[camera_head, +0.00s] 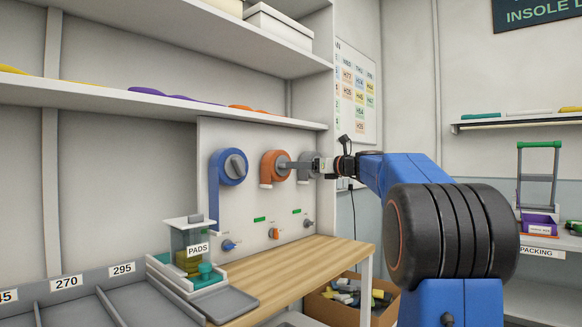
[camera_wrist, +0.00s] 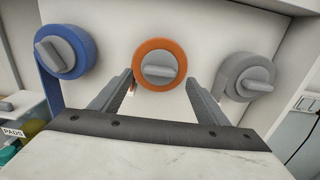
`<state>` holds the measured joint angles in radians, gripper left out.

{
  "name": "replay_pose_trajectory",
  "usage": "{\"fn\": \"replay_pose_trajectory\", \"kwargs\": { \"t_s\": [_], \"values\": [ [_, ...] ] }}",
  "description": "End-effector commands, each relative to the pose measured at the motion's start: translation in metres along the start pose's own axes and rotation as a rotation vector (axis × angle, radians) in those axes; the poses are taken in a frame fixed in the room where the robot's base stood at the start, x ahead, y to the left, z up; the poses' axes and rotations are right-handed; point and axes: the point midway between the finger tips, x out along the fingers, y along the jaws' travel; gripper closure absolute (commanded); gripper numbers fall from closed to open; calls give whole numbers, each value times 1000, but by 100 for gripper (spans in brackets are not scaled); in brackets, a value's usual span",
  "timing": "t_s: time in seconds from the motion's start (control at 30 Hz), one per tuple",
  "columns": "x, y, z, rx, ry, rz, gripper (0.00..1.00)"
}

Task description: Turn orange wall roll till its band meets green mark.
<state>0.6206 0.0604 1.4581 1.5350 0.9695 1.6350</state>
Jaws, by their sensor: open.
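The orange wall roll (camera_head: 267,160) is mounted on the pale upright panel, between a blue roll and a grey roll. In the wrist view the orange roll (camera_wrist: 142,55) faces me, with a grey handle (camera_wrist: 159,67) across its centre. A short orange tail (camera_head: 265,183) hangs below its left side. My gripper (camera_wrist: 159,78) is open, one finger on each side below the handle, with nothing between them. In the head view my gripper (camera_head: 298,165) is at the roll's right. Small green marks (camera_head: 259,219) show lower on the panel; I cannot tell a band on the roll.
The blue roll (camera_head: 222,167) is left and the grey roll (camera_wrist: 245,72) right, close to my fingers. Small knobs (camera_head: 274,233) sit lower on the panel. A pads dispenser (camera_head: 190,262) stands on the wooden bench (camera_head: 300,262). A shelf (camera_head: 150,101) runs above.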

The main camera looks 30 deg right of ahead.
Motion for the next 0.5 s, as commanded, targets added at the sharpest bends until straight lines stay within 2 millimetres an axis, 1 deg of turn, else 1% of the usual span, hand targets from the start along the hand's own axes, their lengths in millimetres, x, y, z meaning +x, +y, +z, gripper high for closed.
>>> {"fn": "replay_pose_trajectory", "kwargs": {
  "t_s": [0.03,0.2,0.33,0.5],
  "values": [
    [11,0,0,0,0,3,31],
    [36,0,0,0,0,3,31],
    [48,0,0,-1,0,1,31],
    [56,0,0,-1,0,1,31]
  ]
}}
